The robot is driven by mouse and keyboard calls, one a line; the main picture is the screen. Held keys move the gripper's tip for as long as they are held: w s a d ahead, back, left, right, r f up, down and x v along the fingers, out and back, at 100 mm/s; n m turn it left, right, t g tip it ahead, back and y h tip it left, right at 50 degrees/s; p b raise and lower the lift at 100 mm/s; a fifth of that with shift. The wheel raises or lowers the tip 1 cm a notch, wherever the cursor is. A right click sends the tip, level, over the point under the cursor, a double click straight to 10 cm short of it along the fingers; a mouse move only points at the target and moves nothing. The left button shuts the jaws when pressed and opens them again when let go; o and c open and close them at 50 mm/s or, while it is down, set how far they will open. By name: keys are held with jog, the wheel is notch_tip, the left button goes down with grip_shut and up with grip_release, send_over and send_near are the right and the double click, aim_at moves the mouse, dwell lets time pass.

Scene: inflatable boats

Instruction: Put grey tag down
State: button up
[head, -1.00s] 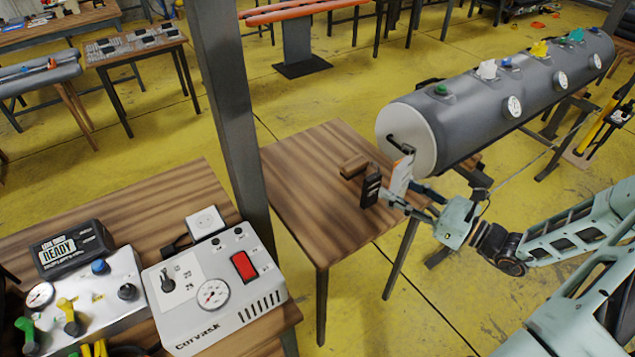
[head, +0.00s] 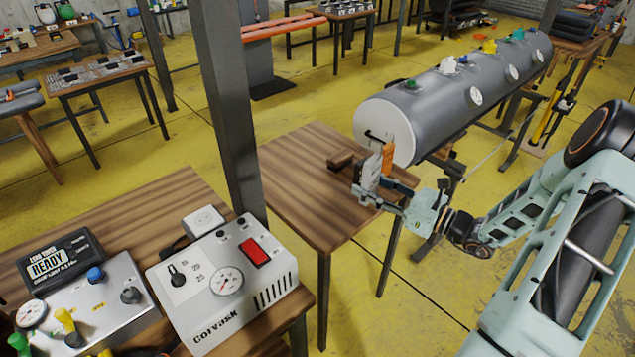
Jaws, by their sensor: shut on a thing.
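My gripper (head: 374,188) is over the right side of the small wooden table (head: 297,190), in front of the white end of a long grey tube. It is shut on a flat pale grey tag (head: 370,170), which stands roughly upright between the fingers. An orange piece (head: 388,159) shows right beside the tag; I cannot tell whether it is part of it. The fingers hide the tag's lower part. I cannot tell whether the tag touches the tabletop.
The grey tube (head: 440,103) with coloured valves lies behind. A steel post (head: 228,100) stands left of the table. A control box (head: 230,285) is at front. The table's near left is clear.

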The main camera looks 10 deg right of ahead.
jog(key=w+d+f+m+t+h+b, duration=0.2)
jog(key=w+d+h+b, duration=0.1)
jog(key=w+d+b, duration=0.45)
jog(key=b, duration=0.2)
send_over(338, 220)
jog(key=f, duration=0.8)
jog(key=shift+d+f, duration=0.2)
jog(key=shift+d, duration=0.15)
jog(key=shift+s+a+f, duration=0.1)
jog(key=shift+a+f, duration=0.1)
jog(key=shift+f, duration=0.05)
jog(key=shift+a+f, duration=0.15)
jog(key=shift+f, duration=1.55)
jog(key=shift+f, duration=0.1)
jog(key=o, duration=1.4)
